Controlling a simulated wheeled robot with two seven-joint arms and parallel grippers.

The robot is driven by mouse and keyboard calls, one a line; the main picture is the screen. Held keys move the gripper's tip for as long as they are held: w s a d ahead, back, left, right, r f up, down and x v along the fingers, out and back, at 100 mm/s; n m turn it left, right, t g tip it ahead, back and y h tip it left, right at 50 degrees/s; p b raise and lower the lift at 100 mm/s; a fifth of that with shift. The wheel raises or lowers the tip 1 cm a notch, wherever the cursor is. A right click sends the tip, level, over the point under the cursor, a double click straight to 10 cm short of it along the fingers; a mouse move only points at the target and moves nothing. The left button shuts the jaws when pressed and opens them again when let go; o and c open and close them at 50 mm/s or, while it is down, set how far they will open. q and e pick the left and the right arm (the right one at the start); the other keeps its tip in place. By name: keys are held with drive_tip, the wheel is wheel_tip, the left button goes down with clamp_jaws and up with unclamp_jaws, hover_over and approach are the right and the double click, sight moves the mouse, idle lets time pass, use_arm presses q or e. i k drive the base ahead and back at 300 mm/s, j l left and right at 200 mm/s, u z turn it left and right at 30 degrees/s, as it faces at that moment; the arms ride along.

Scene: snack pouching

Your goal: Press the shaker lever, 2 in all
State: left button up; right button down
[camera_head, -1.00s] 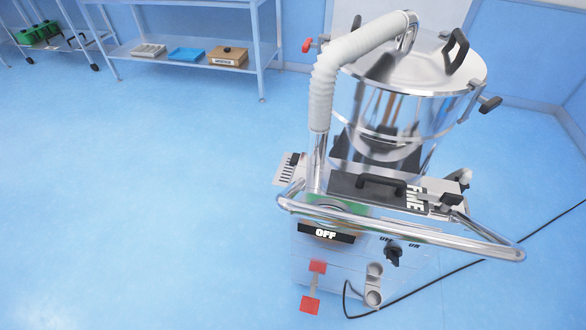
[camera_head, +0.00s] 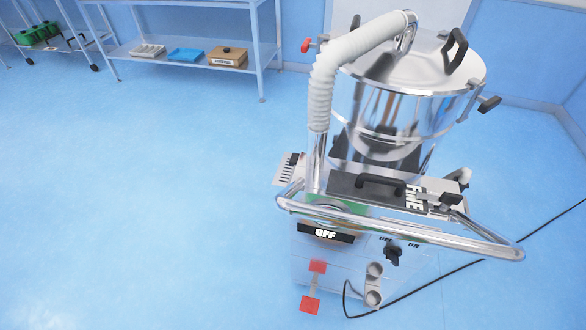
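The shaker machine (camera_head: 345,265) stands right of centre, a white base with a steel drum (camera_head: 385,115) on top. I cannot tell which part counts as the shaker lever. A black knob (camera_head: 393,255) sits to the right on the front. A plate on top reads FINE. Neither of my grippers shows in the head view.
A chrome handle bar (camera_head: 440,236) juts out around the machine's front. A white ribbed hose (camera_head: 335,78) rises at its left. A black cable (camera_head: 465,268) runs over the floor to the right. A shelf (camera_head: 185,58) with trays stands at the back. The blue floor at left is clear.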

sight(294, 159)
drive_tip(key=i+j+z, duration=0.45)
drive_tip(key=j, duration=0.15)
drive_tip(key=j+z, duration=0.2)
drive_tip(key=j, duration=0.15)
drive_tip(key=i+j+z, duration=0.2)
drive_tip(key=j, duration=0.15)
drive_tip(key=j+z, duration=0.2)
drive_tip(key=j, duration=0.2)
